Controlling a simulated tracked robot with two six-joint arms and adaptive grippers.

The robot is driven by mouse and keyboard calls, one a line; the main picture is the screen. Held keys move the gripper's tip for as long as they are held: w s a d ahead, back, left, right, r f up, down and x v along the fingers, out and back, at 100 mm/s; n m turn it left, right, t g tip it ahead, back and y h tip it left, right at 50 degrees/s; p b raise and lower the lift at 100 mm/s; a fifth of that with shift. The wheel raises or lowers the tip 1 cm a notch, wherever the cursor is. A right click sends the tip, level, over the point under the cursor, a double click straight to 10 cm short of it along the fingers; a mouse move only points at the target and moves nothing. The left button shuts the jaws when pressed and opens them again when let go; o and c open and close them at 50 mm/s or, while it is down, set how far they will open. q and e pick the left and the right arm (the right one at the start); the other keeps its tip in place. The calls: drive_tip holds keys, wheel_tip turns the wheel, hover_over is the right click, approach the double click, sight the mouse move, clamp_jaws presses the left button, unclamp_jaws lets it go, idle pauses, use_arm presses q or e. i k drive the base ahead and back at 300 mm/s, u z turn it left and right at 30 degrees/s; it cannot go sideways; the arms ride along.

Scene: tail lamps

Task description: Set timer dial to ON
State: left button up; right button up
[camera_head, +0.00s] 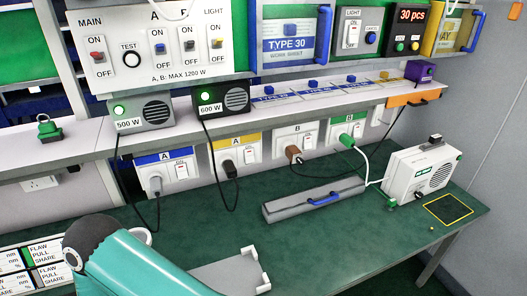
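No dial with a readable timer marking shows, so I cannot tell which control is the timer dial. A white box (422,174) with a small green label and a speaker grille stands at the right end of the green bench. A small dark-topped part (434,141) sits on top of it, and a green knob-like part (391,203) is at its lower left. The label is too small to read. A teal arm link of mine with a dark joint crosses the lower left. Neither gripper shows in this view.
A switch panel (127,64) hangs at the upper left. Below it, 500 W (145,112) and 600 W (223,97) units stand on a shelf, with cables to sockets. A grey bar with a blue handle (324,199) lies on the bench.

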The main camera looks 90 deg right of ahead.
sight(301, 162)
drive_tip(key=z, duration=0.15)
drive_tip(key=k, duration=2.35)
drive_tip(key=z, duration=0.95)
drive_tip(key=i, duration=1)
